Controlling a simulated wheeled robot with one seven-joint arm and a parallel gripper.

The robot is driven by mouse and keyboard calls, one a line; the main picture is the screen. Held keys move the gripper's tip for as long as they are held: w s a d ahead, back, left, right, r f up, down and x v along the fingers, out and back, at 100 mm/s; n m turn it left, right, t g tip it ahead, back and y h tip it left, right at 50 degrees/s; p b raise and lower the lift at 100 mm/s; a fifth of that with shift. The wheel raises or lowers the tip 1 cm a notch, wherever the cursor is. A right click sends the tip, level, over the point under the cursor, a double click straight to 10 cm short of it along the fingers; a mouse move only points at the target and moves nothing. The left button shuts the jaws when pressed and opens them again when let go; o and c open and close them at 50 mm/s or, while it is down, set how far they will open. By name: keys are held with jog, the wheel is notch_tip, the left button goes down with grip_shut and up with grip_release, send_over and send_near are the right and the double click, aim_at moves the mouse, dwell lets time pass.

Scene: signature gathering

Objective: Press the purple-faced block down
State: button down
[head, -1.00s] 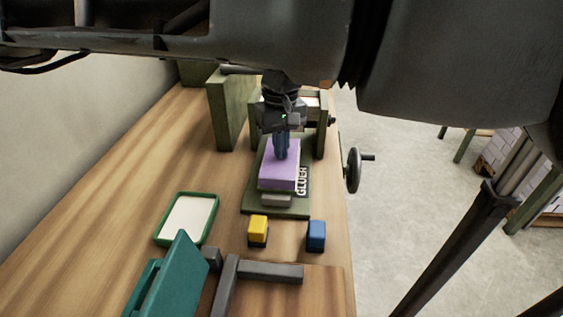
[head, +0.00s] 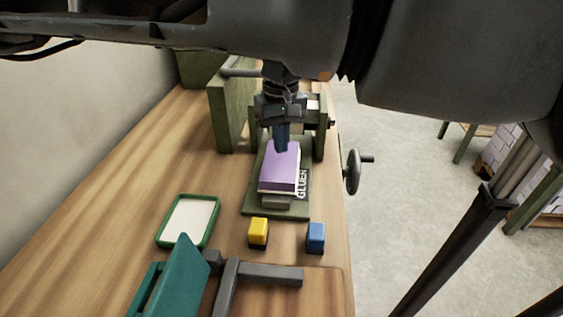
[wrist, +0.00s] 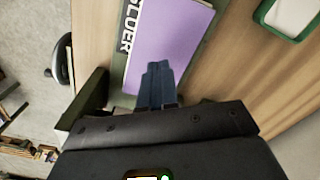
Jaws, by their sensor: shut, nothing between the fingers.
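The purple-faced block (head: 280,167) lies flat on a green base plate (head: 256,209) marked "GLUER", purple side up, with a pale layer and a grey piece under it. It also shows in the wrist view (wrist: 165,38). My gripper (head: 282,149) points down at the far end of the block, fingers together and empty. In the wrist view the blue fingertips (wrist: 155,68) overlap the block's near edge. I cannot tell for sure whether they touch it; they look slightly above it.
A green frame with a black handwheel (head: 353,172) stands around the plate's far end. A green upright panel (head: 226,115) is to the left. Yellow (head: 258,230) and blue (head: 316,236) blocks, a green-rimmed tray (head: 214,228) and a teal box (head: 178,281) sit nearer on the wooden bench.

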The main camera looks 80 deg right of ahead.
aim_at(281, 159)
jog(key=shift+r+p, duration=1)
jog(key=shift+r, duration=1.8)
